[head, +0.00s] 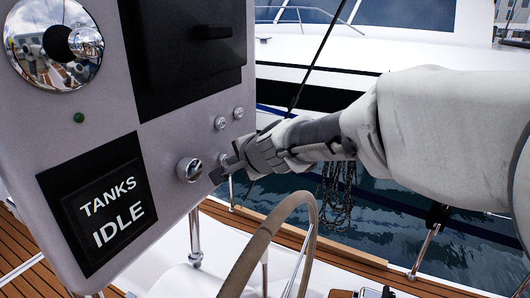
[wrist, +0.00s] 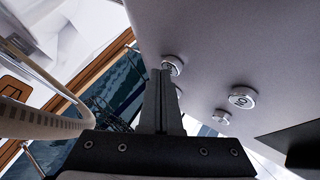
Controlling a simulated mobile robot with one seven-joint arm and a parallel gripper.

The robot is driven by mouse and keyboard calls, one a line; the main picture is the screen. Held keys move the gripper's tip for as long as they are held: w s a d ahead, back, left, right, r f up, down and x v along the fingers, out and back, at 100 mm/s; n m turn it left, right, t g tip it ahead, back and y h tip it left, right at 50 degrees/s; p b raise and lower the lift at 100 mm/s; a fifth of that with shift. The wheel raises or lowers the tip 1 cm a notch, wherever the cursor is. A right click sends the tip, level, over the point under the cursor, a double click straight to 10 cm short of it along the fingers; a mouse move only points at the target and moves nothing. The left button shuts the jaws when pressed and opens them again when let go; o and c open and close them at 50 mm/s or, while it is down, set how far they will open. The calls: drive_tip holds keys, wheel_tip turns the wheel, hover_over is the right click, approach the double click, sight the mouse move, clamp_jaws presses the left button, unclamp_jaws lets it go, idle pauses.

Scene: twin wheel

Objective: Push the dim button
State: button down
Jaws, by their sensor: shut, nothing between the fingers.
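The grey console panel (head: 155,150) carries several round metal buttons. I cannot read a dim label on any of them. In the head view, one larger chrome button (head: 189,169) is just left of my gripper (head: 218,173), and a small button (head: 223,159) is right by the fingers, partly covered. In the wrist view, my gripper (wrist: 162,73) is shut and empty, its tips at or very close to a small round button (wrist: 173,65). Whether they touch, I cannot tell. A larger marked button (wrist: 242,98) and a small one (wrist: 221,117) are to the right.
Two small buttons (head: 229,117) are higher on the panel. A black "TANKS IDLE" display (head: 110,209) is at lower left, a green light (head: 79,117) above it. A steering wheel (head: 262,245) stands below my gripper. Water and a white boat lie beyond.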

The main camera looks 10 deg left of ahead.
drive_tip(key=s+d+b, duration=0.2)
drive_tip(key=d, duration=0.3)
drive_tip(key=shift+d, duration=0.4)
idle(0.3)
drive_tip(key=s+d+f+n+g+h, duration=0.1)
drive_tip(key=s+d+f+n+h, duration=0.2)
drive_tip(key=s+d, duration=0.8)
drive_tip(key=s+d+f+n+g+h, duration=0.2)
drive_tip(key=s+d+f+n+h, duration=0.2)
drive_tip(key=s+d, duration=0.7)
drive_tip(key=shift+s+n+g, duration=0.3)
drive_tip(key=shift+s+n, duration=0.6)
drive_tip(key=shift+n, duration=0.3)
drive_tip(key=shift+a+r, duration=0.1)
